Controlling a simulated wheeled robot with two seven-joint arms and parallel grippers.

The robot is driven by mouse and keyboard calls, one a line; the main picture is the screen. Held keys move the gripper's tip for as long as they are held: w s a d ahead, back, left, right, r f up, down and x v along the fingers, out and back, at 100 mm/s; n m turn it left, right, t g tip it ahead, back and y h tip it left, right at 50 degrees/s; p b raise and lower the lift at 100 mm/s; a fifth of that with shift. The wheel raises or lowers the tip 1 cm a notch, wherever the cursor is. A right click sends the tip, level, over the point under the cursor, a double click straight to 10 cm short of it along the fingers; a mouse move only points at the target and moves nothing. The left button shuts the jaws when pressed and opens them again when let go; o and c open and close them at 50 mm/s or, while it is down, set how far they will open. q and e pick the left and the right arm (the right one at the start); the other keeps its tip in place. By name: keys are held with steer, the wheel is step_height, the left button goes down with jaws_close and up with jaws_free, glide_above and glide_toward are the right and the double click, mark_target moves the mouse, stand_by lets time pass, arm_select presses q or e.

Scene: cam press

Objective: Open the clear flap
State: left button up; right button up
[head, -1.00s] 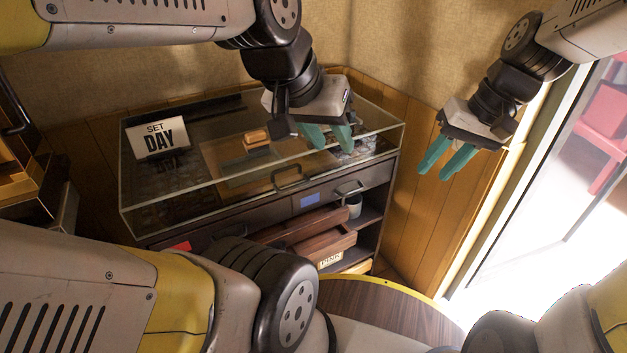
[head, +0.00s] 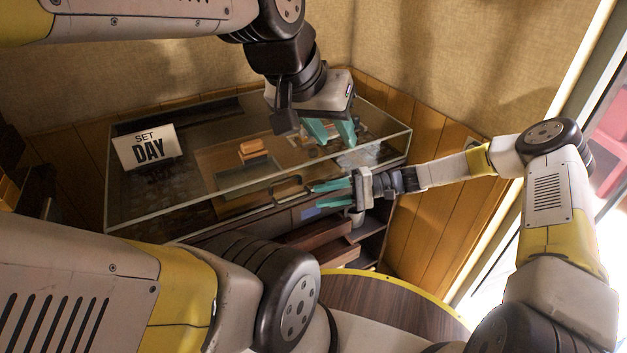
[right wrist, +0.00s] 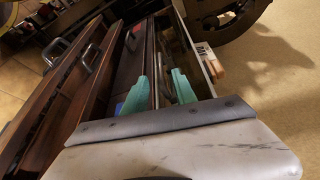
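The clear flap (head: 240,205) appears to be the glass front of the display case; it looks shut. A dark bar handle (head: 289,187) is at its front. My right gripper (head: 331,193) is in front of the case, just right of the handle, with its teal fingers pointing left towards it. In the right wrist view its fingers (right wrist: 160,92) are apart, with the case's front edge showing between them. I cannot tell whether they touch the handle. My left gripper (head: 330,131) is open and empty, above the right part of the glass top.
A "SET DAY" sign (head: 148,148) stands at the left of the case. Orange-brown blocks (head: 252,149) show through the glass. Below, a wooden drawer (head: 320,243) stands pulled out. A round wooden table top (head: 385,305) is close in front. A wood-panelled wall is at the right.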

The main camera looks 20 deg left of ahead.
mark_target(296, 200)
steer(key=x, duration=0.8)
steer(key=shift+a, duration=0.15)
steer(key=shift+w, duration=0.1)
steer(key=shift+c, duration=0.4)
jaws_close()
steer(key=shift+f, duration=0.1)
stand_by(0.7)
